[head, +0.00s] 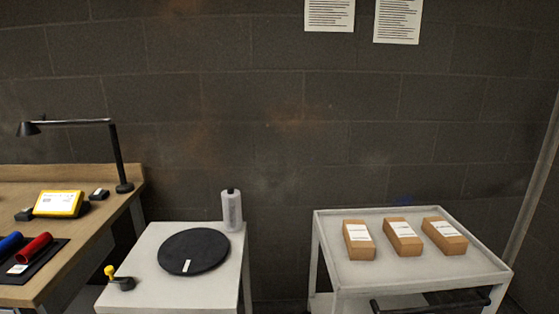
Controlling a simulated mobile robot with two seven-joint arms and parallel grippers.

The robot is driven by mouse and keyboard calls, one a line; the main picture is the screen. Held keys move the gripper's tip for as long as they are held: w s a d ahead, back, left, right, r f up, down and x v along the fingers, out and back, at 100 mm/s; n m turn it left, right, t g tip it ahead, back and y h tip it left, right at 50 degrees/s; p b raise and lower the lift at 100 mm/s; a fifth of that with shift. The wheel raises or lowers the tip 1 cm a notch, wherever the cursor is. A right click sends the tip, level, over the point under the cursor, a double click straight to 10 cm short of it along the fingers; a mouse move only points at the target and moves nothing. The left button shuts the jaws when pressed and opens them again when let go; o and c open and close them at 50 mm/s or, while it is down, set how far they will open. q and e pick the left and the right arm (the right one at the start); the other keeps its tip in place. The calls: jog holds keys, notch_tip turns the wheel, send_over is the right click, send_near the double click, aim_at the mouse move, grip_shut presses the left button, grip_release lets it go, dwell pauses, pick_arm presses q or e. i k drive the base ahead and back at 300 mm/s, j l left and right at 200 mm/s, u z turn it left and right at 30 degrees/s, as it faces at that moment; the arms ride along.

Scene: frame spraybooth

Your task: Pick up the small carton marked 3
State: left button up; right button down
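Three small brown cartons with white labels lie in a row on a grey-white cart (375,278) at the right. They are the left carton (358,251), the middle carton (404,250) and the right carton (444,248). The labels are too small to read, so I cannot tell which one is marked 3. The cartons are apart from each other. Neither of my grippers shows in the head view.
A white table (150,270) holds a black round disc (194,251), a white bottle (231,210) and a small yellow-topped item (110,272). A wooden bench (80,175) with a lamp (118,155) stands at the left. A gap separates the table and cart.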

aim_at(360, 246)
jog(key=i+l+z, duration=0.15)
jog(key=l, duration=0.25)
jog(key=l+z, duration=0.1)
jog(key=l, duration=0.35)
jog(key=i+l+z, duration=0.15)
jog(key=l, duration=0.25)
